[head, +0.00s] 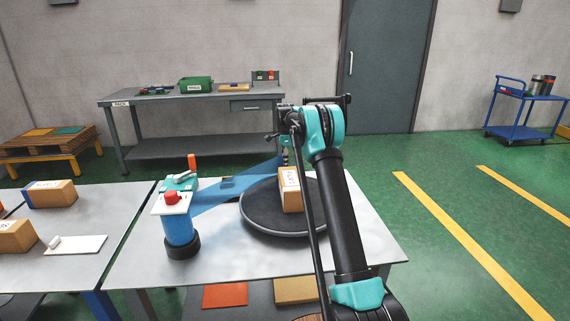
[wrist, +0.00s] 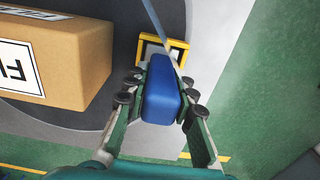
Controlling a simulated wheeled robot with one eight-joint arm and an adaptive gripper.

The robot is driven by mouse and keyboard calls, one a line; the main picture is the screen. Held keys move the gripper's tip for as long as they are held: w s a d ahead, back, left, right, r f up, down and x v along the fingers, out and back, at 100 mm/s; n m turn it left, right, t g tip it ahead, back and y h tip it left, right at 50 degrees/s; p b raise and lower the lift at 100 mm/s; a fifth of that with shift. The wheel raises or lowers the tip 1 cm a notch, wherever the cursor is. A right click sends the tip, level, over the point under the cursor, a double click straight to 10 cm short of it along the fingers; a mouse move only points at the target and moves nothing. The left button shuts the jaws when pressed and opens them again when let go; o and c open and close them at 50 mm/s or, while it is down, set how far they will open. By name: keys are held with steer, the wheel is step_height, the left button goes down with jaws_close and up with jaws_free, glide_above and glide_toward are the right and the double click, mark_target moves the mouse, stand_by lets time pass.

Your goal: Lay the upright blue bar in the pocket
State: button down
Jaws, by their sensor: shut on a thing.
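My gripper (wrist: 158,92) is shut on the blue bar (wrist: 162,88) in the wrist view, with green pads and dark rollers on both sides of it. I see the bar from near one end, and its full tilt is hard to tell. A yellow-edged frame (wrist: 178,46) with a pale and dark inside, which looks like the pocket, shows just beyond the bar, partly hidden by it. I cannot tell whether the bar touches it.
A cardboard box (head: 291,190) stands on a dark round plate (head: 262,222) on the grey table (head: 225,262); it is left of my gripper in the wrist view. A blue cylinder (head: 179,229) stands at the left, with a see-through blue band (head: 232,190) reaching toward my gripper.

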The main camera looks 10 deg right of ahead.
steer(key=shift+f, duration=0.1)
steer(key=c, duration=1.2)
jaws_free()
step_height(320, 180, up, 12)
steer(key=shift+s, duration=0.1)
